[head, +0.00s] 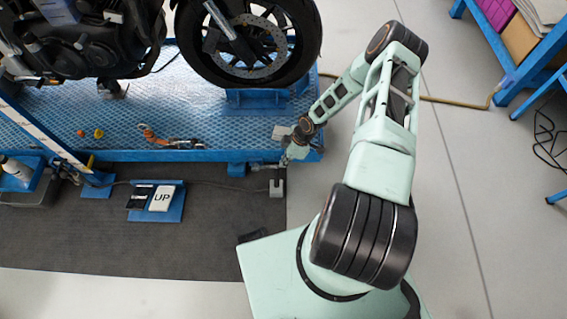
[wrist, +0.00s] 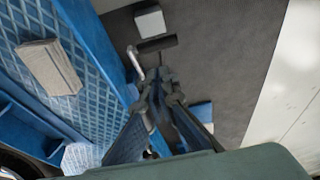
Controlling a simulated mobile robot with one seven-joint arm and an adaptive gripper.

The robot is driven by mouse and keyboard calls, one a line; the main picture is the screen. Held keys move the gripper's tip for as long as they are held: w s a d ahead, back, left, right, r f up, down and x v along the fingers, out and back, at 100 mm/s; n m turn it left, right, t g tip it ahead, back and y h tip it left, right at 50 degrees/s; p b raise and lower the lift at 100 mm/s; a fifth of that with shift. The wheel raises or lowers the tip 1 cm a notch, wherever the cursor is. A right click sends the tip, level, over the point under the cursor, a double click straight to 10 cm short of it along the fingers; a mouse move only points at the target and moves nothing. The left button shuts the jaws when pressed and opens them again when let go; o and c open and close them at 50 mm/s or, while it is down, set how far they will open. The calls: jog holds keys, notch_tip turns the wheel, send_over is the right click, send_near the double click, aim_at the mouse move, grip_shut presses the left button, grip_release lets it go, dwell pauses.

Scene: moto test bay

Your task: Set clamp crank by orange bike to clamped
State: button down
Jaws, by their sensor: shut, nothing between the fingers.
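The clamp crank shows in the wrist view as a bent silver rod (wrist: 135,62) with a dark grip (wrist: 157,44), at the side edge of the blue lift. In the head view a small metal rod (head: 264,167) sticks out along the lift's near edge, close to its right corner. My gripper (wrist: 160,76) is shut and empty, its fingertips just below the dark grip in the wrist view; I cannot tell whether they touch the crank. In the head view my gripper (head: 287,161) is small and partly hidden at the lift corner. The motorcycle (head: 85,45) on the lift looks dark; no orange shows on it.
The blue lift deck (head: 200,110) carries a pale block (head: 282,132) and loose orange parts (head: 165,138). A blue bench (head: 520,70) stands right; pale floor between is mostly clear.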

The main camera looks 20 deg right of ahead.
aim_at(277, 177)
jog(key=x, duration=0.3)
jog(key=b+x, duration=0.1)
jog(key=x, duration=0.3)
jog(key=d+b+x, duration=0.1)
jog(key=x, duration=0.2)
jog(key=shift+s+a+f, duration=0.1)
jog(key=shift+s+f, duration=0.1)
jog(key=shift+f, duration=0.15)
jog(key=shift+b, duration=0.35)
jog(key=f+b, duration=0.1)
jog(key=b, duration=0.1)
jog(key=f+b, duration=0.1)
jog(key=b, duration=0.1)
jog(key=shift+s+d+b, duration=0.15)
jog(key=shift+d+b, duration=0.15)
jog(key=shift+d, duration=0.1)
jog(key=shift+r, duration=0.1)
